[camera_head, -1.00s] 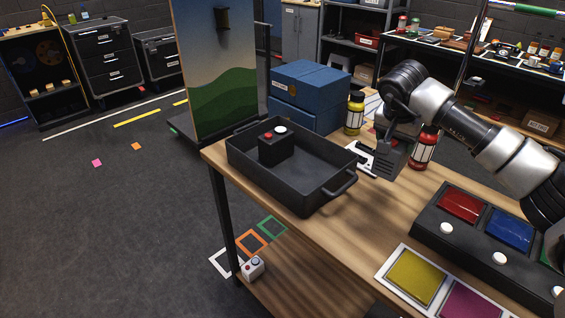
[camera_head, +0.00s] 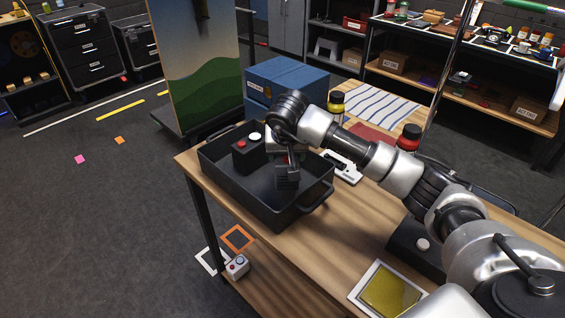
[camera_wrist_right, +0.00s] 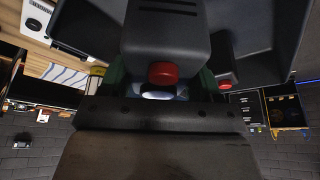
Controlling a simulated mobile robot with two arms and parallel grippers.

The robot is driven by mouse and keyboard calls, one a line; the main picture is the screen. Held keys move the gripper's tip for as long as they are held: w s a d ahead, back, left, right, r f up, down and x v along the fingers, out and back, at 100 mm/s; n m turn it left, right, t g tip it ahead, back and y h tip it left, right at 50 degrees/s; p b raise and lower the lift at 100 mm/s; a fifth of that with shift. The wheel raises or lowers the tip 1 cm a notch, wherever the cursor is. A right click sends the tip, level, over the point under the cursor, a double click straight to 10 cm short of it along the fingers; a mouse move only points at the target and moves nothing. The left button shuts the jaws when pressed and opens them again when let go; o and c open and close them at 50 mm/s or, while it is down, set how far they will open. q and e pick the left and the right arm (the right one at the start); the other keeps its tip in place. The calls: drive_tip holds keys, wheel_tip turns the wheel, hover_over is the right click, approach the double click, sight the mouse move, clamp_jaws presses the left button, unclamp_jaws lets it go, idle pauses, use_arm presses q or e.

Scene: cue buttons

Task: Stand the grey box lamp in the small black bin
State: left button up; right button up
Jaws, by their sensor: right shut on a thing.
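The grey box lamp (camera_head: 288,180) is a dark grey block with slots. In the right wrist view the lamp (camera_wrist_right: 165,35) shows a red cap at one end. My right gripper (camera_head: 284,160) is shut on it, over the right part of the black bin (camera_head: 262,205). In the head view the lamp looks upright, below the bin's rim line. I cannot tell whether it touches the bin floor. The gripper partly hides it. My left gripper is not in view.
A black box (camera_head: 248,153) with a red and a white button stands in the bin's far left part. Blue boxes (camera_head: 287,78) stand behind.

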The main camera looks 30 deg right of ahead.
wheel_tip(320, 180, down, 4)
drive_tip(key=shift+d+r+p, duration=0.1)
drive_tip(key=shift+r+p, duration=0.1)
drive_tip(key=shift+p, duration=0.2)
drive_tip(key=shift+w+f, duration=0.1)
drive_tip(key=shift+f, duration=0.05)
drive_tip(key=shift+f, duration=0.1)
drive_tip(key=o, duration=1.2)
drive_tip(key=shift+o, duration=0.2)
drive_tip(key=shift+r, duration=0.2)
drive_tip(key=b+v, duration=0.1)
drive_tip(key=v, duration=1.1)
drive_tip(key=shift+b, duration=0.3)
